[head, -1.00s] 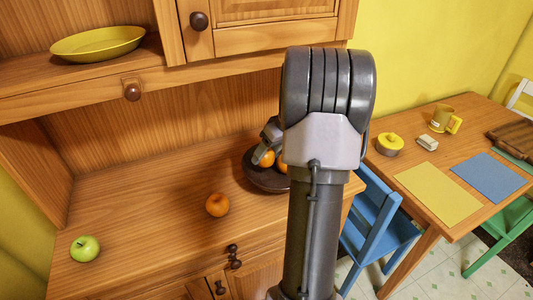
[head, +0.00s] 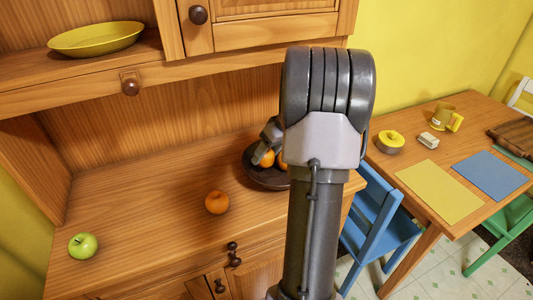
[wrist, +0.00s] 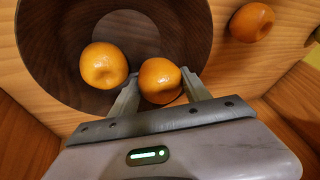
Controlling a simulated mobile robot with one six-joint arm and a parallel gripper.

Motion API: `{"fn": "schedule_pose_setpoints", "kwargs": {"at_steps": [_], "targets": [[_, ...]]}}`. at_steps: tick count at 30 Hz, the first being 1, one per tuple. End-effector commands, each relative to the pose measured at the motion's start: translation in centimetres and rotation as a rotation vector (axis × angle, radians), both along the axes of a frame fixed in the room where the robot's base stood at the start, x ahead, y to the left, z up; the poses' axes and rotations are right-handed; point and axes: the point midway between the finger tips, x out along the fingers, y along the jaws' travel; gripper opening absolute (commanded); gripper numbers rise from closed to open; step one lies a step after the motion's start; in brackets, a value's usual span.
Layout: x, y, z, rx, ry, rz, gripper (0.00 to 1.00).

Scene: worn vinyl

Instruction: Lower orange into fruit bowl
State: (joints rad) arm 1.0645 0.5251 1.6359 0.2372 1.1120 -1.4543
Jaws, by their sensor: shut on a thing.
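The fruit bowl (head: 262,178) is dark brown and round, on the wooden counter, partly hidden behind my arm in the head view. In the wrist view the bowl (wrist: 52,55) fills the upper left. My gripper (wrist: 160,88) is shut on an orange (wrist: 160,79), held over the near side of the bowl. How far the held orange is above the bowl floor is hard to tell. A second orange (wrist: 104,65) lies inside the bowl, left of the held one. A third orange (head: 216,202) stands on the counter outside the bowl.
A green apple (head: 82,245) sits at the counter's left. A yellow dish (head: 95,40) rests on the shelf above. A table with a mug (head: 441,117) and mats, and a blue chair (head: 380,220), stand at right.

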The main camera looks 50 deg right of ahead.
Motion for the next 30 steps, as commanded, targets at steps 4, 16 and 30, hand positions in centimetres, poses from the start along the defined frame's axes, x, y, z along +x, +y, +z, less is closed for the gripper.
{"fn": "schedule_pose_setpoints", "kwargs": {"at_steps": [4, 16, 30], "targets": [[0.0, 0.0, -0.3, 0.000, 0.000, 0.000, 0.09], [0.0, 0.0, -0.9, 0.000, 0.000, 0.000, 0.09], [0.0, 0.0, -1.6, 0.000, 0.000, 0.000, 0.09]]}}
